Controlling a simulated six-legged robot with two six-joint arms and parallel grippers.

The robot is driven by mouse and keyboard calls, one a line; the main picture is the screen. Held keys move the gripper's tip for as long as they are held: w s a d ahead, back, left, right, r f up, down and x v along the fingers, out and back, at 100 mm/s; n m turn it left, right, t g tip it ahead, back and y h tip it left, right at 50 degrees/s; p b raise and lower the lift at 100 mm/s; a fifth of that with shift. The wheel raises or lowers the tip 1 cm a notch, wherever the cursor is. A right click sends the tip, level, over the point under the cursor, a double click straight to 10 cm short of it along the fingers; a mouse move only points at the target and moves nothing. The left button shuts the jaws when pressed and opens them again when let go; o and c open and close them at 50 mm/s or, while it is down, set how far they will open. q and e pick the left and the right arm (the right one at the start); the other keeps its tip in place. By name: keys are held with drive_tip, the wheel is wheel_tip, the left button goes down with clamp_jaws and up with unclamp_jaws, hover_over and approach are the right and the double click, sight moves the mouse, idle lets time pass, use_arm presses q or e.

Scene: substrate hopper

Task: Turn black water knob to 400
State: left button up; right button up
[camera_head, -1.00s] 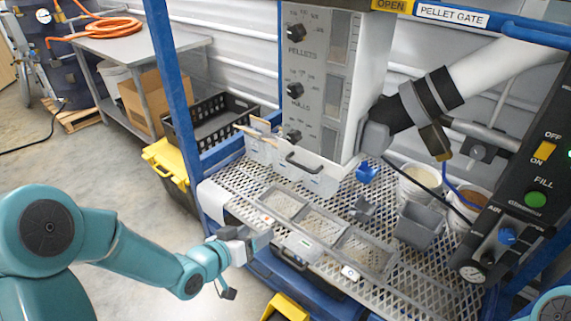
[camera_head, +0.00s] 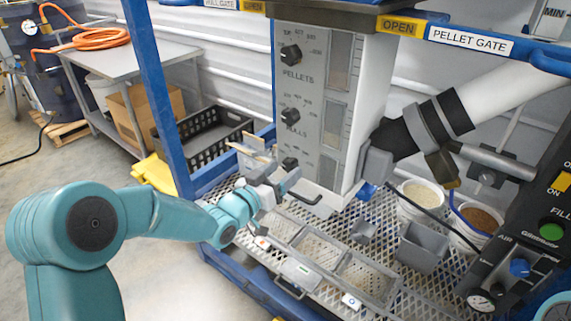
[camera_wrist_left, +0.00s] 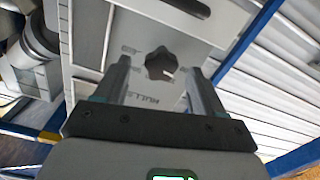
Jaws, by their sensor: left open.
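The black water knob (camera_head: 290,163) is the lowest of three knobs on the grey panel (camera_head: 311,75). Its label is not readable in the head view. My left gripper (camera_head: 275,184) is just below and in front of it, with the arm from the left. In the left wrist view, the lobed black knob (camera_wrist_left: 160,64) shows between the two spread fingers of the empty left gripper (camera_wrist_left: 158,75). Contact cannot be told. The knob's pointer and the 400 mark are too small to read. My right gripper is out of view.
The pellets knob (camera_head: 291,54) and hulls knob (camera_head: 290,116) sit above. A dark drawer handle (camera_head: 305,192) is close below the water knob. A mesh shelf (camera_head: 215,190) holds shallow trays (camera_head: 315,248) and a grey scoop bin (camera_head: 422,246). A blue post (camera_head: 150,95) stands left.

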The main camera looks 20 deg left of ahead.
use_arm(q)
drive_tip(key=shift+w+d+r, duration=0.1)
drive_tip(key=shift+w+d, duration=0.15)
drive_tip(key=shift+w, duration=0.65)
drive_tip(key=shift+s, duration=0.1)
drive_tip(key=shift+c, duration=0.9)
drive_tip(key=c, duration=0.9)
drive_tip(key=shift+f+b, duration=0.2)
drive_tip(key=shift+b, duration=0.35)
drive_tip(key=m+b, duration=1)
drive_tip(key=b, duration=0.4)
drive_tip(key=shift+f+b, duration=0.1)
drive_tip(key=shift+b, duration=0.25)
drive_tip(key=m+b, duration=0.3)
drive_tip(key=m, duration=0.1)
drive_tip(key=shift+r+m+b, duration=0.25)
drive_tip(key=shift+m+b, duration=0.3)
drive_tip(key=shift+m, duration=0.25)
drive_tip(key=shift+r, duration=0.1)
